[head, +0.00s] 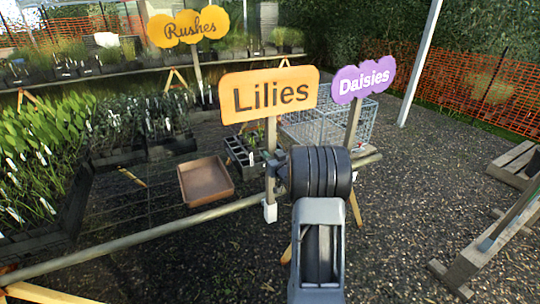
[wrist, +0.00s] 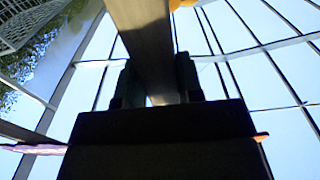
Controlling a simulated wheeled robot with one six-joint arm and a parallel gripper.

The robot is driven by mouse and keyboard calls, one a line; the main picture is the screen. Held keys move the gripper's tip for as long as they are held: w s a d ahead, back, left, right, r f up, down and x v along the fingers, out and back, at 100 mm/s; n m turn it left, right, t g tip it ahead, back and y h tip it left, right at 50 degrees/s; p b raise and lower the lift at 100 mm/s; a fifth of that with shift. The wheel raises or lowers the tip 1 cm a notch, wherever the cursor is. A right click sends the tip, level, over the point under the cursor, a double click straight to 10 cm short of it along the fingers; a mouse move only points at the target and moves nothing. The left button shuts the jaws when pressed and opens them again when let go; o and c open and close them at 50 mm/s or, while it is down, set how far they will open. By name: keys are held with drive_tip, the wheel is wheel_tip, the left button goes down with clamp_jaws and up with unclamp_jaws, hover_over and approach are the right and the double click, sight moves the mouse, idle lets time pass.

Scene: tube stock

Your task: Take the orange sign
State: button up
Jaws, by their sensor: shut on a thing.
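The orange sign (head: 269,94) reads "Lilies" and stands upright on a wooden post above the front rail. Its post also shows in the wrist view (wrist: 142,35), running up between my fingers. My gripper (head: 277,172) is shut on this post below the board; the fingers also show in the wrist view (wrist: 159,84). The post's foot is at a white holder (head: 270,211) on the rail; I cannot tell whether it is seated there. My arm hides part of the area right of the post.
A purple "Daisies" sign (head: 363,79) stands close on the right, before a wire crate (head: 350,122). A yellow "Rushes" sign (head: 188,27) stands behind. A brown tray (head: 206,181) and potted plants are at left. Open gravel (head: 410,180) lies at right.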

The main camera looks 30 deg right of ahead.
sight(272, 125)
drive_tip(key=shift+c, duration=0.6)
drive_tip(key=shift+r+p, duration=3.7)
drive_tip(key=shift+r, duration=2.65)
